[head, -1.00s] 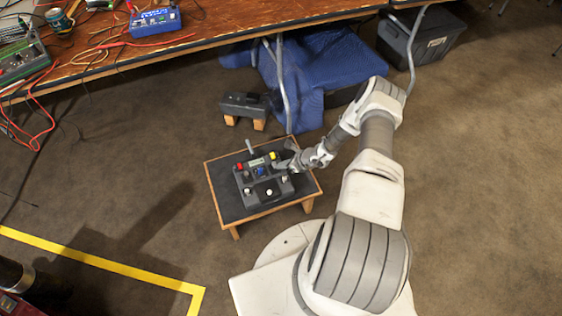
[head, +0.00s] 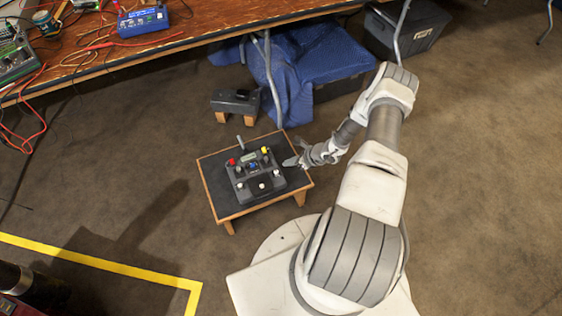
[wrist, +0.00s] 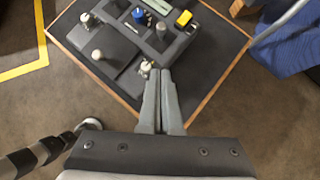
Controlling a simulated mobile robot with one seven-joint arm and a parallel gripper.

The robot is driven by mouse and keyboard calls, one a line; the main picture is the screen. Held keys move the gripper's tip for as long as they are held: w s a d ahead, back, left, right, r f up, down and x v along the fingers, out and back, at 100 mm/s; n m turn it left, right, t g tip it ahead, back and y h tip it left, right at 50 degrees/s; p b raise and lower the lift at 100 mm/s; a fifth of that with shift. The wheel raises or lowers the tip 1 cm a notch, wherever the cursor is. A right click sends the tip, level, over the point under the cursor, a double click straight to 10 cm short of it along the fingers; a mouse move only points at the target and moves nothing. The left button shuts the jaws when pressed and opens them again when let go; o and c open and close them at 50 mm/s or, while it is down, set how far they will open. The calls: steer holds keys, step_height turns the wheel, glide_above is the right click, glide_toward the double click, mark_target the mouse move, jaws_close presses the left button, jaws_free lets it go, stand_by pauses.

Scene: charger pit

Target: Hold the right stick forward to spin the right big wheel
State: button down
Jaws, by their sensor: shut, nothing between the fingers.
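The dark control box (head: 236,176) sits on a small black-topped wooden stand. It has red and yellow caps, a blue knob and several pale-tipped sticks. The right stick (head: 277,172) is at the box's right front corner; in the wrist view its pale knob (wrist: 147,67) is just left of my fingertips. My gripper (head: 289,162) is shut and empty, over the right part of the stand beside the box. In the wrist view my closed fingers (wrist: 160,76) point toward the box. I cannot tell whether they touch the stick. No big wheel is recognisable.
The stand (head: 233,213) has a bare margin around the box. A workbench (head: 190,32) with cables, a blue cloth (head: 318,55) and a dark bin (head: 410,35) lie beyond. Open carpet lies left and right.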

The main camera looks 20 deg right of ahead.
steer(key=p+v, duration=0.1)
steer(key=v, duration=0.4)
steer(key=shift+s+d+r, duration=0.1)
steer(key=shift+s+r, duration=0.05)
steer(key=shift+s, duration=0.15)
